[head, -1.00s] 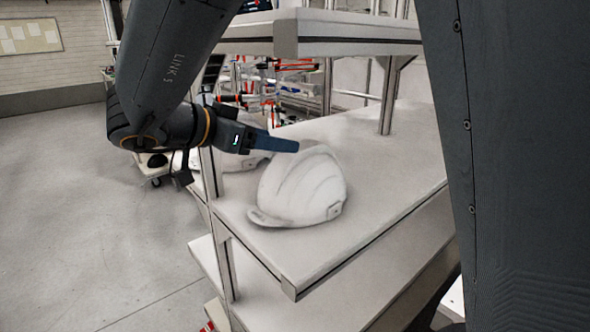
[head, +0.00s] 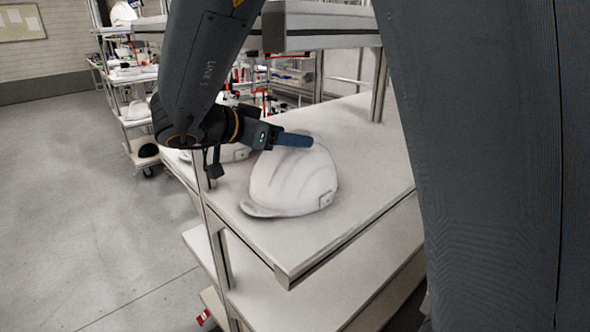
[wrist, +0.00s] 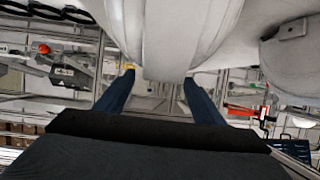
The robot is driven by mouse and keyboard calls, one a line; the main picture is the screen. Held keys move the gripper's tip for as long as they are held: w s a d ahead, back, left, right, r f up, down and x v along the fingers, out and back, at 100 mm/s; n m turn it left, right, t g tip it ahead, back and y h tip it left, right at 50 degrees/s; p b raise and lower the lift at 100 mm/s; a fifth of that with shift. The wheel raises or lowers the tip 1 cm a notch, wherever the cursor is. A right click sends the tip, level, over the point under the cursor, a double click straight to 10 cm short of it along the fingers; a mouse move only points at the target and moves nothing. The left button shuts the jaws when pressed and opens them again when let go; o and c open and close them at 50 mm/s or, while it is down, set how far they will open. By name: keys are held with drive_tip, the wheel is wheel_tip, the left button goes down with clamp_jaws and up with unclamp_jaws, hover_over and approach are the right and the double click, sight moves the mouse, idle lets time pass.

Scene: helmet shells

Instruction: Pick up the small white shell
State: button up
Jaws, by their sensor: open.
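A white helmet shell (head: 292,185) with moulded ridges sits upright on the upper white shelf board (head: 350,190) in the head view, its brim towards the left. A second white shell (head: 228,154) lies behind it, mostly hidden by my arm. My gripper (head: 308,141) has blue fingers and reaches across the top of the nearer shell. In the wrist view my gripper (wrist: 159,78) is open, with a white shell (wrist: 170,45) between and beyond the fingers. Part of another white shell (wrist: 292,58) shows at right. I cannot tell whether the fingers touch the shell.
A higher shelf (head: 320,25) lies above, and a metal post (head: 377,85) stands behind the shells. A lower shelf (head: 300,300) is below. The floor (head: 80,200) at left is clear. More racks with parts (head: 125,85) stand behind.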

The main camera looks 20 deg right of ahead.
clamp_jaws()
drive_tip(key=shift+r, duration=0.1)
